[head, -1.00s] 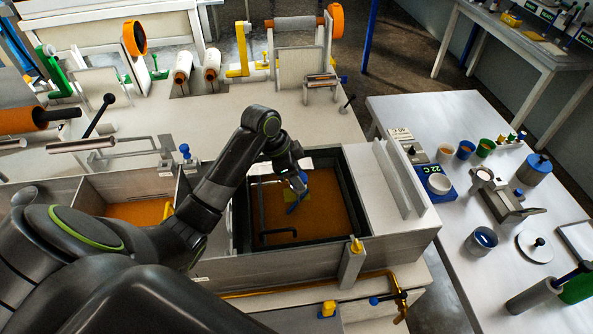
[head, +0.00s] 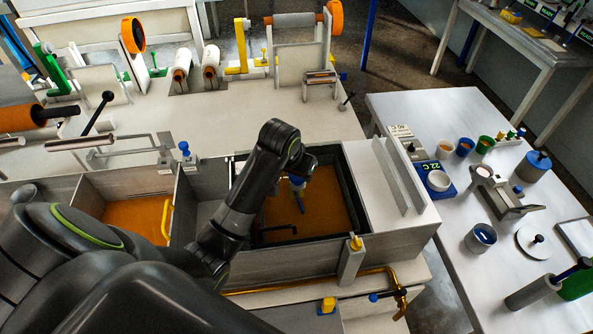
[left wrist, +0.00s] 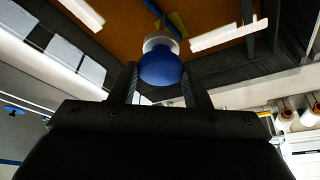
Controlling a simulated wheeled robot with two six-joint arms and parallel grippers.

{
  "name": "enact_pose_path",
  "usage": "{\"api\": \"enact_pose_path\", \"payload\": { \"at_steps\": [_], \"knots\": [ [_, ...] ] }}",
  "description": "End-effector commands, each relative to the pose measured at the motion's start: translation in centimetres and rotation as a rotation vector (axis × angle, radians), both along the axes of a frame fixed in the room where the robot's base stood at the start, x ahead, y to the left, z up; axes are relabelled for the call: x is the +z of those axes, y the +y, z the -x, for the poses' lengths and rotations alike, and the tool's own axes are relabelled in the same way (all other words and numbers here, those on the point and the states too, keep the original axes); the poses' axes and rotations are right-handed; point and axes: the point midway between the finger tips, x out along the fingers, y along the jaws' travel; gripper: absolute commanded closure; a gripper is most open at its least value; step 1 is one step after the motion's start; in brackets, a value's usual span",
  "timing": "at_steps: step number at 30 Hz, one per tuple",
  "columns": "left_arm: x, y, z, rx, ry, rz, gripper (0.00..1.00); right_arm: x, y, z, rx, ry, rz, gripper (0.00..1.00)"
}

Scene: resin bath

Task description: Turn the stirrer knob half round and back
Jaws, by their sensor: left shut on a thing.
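The stirrer knob (left wrist: 160,67) is a blue ball with a pale collar beneath it, in the left wrist view. My left gripper (left wrist: 160,84) is shut on it, one finger on each side. In the head view the gripper (head: 298,175) is over the orange bath (head: 332,205), partly hidden by my own wrist. A blue part (head: 300,194) shows just below it; a yellow part (left wrist: 176,24) shows beyond the knob in the left wrist view. My right gripper is not in view.
Dark walls (head: 357,190) frame the bath, with a black bent rod (head: 281,229) inside. A second orange bath (head: 130,216) lies to the left. A yellow-topped post (head: 354,246) stands at the front edge. The right table (head: 425,115) carries cups and instruments.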

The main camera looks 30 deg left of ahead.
Motion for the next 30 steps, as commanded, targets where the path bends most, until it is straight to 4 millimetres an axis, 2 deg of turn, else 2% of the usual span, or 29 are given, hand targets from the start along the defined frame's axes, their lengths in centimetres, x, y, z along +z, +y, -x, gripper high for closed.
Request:
{"api": "enact_pose_path", "payload": {
  "at_steps": [30],
  "knots": [
    [-0.26,-0.66,-0.15,0.961,0.01,-0.001,0.8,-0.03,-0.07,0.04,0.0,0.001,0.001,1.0]
  ]
}}
